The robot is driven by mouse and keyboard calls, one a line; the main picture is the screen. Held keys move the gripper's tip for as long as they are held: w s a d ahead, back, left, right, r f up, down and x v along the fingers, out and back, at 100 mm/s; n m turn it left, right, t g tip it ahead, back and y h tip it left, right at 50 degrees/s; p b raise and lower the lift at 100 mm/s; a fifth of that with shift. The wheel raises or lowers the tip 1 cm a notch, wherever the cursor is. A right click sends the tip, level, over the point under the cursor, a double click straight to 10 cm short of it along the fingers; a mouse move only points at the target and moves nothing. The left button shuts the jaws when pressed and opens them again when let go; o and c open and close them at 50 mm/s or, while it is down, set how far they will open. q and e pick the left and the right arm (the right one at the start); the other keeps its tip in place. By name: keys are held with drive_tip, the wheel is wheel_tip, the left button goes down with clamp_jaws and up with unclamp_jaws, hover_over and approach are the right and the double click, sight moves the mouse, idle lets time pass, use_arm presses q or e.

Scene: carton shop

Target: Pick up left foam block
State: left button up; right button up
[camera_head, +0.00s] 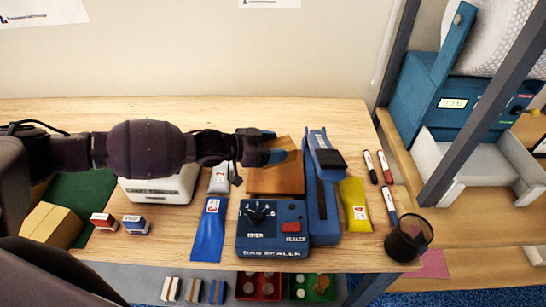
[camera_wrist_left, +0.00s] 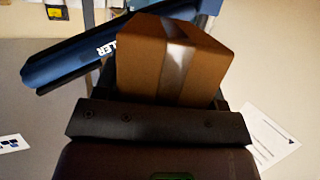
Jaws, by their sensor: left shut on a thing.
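My left gripper (camera_head: 265,150) is over the middle of the table, by the blue bag sealer (camera_head: 272,230). In the left wrist view it is shut on a brown box (camera_wrist_left: 165,60) with a pale tape strip. The brown box (camera_head: 275,180) also shows in the head view, beside the sealer's long arm. I cannot make out a thing that is clearly a foam block. Two small blocks, one red and white (camera_head: 103,221) and one blue and white (camera_head: 135,224), lie at the left of the table. My right gripper is not in view.
A blue pouch (camera_head: 208,230), a grey pouch (camera_head: 219,180) and a yellow pouch (camera_head: 355,205) lie around the sealer. A white device (camera_head: 160,187) stands below my left arm. Markers (camera_head: 384,167) and a black mesh cup (camera_head: 408,240) are at the right edge.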

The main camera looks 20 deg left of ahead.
use_arm(q)
drive_tip(key=shift+f, duration=2.1)
drive_tip(key=shift+f, duration=0.1)
drive_tip(key=o, duration=1)
drive_tip(key=shift+o, duration=0.2)
